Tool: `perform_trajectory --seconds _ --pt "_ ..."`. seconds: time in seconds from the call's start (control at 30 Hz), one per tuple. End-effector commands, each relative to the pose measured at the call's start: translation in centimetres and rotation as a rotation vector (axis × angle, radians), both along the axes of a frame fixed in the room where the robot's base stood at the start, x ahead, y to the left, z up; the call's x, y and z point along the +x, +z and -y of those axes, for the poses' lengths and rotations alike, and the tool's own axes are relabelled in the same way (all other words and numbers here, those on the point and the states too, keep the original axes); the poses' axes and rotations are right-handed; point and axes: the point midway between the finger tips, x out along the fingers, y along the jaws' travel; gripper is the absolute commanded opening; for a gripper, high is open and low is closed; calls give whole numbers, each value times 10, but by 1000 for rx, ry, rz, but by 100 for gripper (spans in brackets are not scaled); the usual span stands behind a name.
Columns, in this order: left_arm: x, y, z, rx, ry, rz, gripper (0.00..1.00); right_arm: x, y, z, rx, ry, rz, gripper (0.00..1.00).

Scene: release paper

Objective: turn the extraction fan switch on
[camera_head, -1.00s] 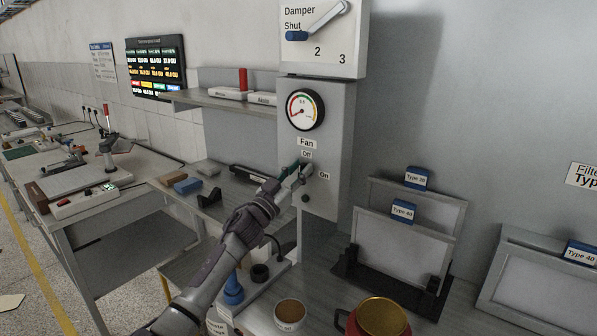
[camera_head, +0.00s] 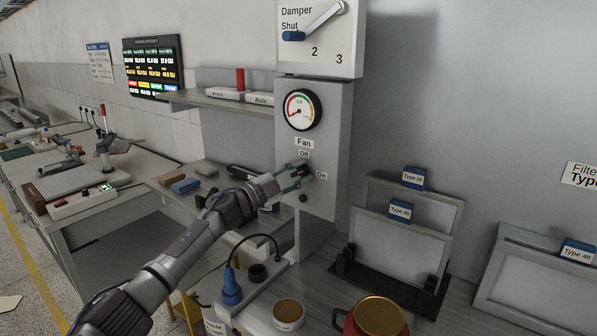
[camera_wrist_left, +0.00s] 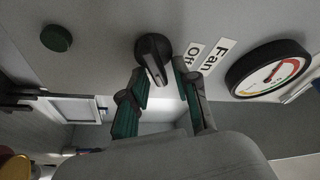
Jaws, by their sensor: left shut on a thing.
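The fan switch (camera_head: 307,173) is a small dark knob on the grey panel, below the "Fan" and "Off" labels and left of the "On" label (camera_head: 322,175). In the left wrist view the switch (camera_wrist_left: 152,52) is a black round knob with a raised grip bar. My left gripper (camera_head: 297,177) is at the panel, its green-and-black fingers on either side of the knob's bar and shut on it. The fingers partly hide the knob, so its exact setting is hard to read. My right gripper is not in view.
A round gauge (camera_head: 299,110) sits above the switch and a small dark button (camera_head: 303,198) below it. The damper lever (camera_head: 315,22) is higher up. Below stand a blue plug (camera_head: 231,288), a tub (camera_head: 288,314) and a red pot (camera_head: 378,318). Framed filters (camera_head: 405,245) stand right.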

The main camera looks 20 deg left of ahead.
Motion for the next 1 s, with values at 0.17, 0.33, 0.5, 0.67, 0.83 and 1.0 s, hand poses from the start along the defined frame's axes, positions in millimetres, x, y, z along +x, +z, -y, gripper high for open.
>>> perform_trajectory --seconds 0.17,0.33,0.5,0.67,0.83,1.0 --pt "0 -2 -1 162 2 54 0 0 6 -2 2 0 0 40" --pt "0 -4 0 295 3 102 0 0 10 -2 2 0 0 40" --pt "0 -5 0 402 2 142 0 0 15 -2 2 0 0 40" --pt "0 -6 0 474 2 169 0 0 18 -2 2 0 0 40" --pt "0 -7 0 520 2 186 0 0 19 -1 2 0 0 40" --pt "0 -7 0 538 3 191 0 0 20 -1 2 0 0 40"
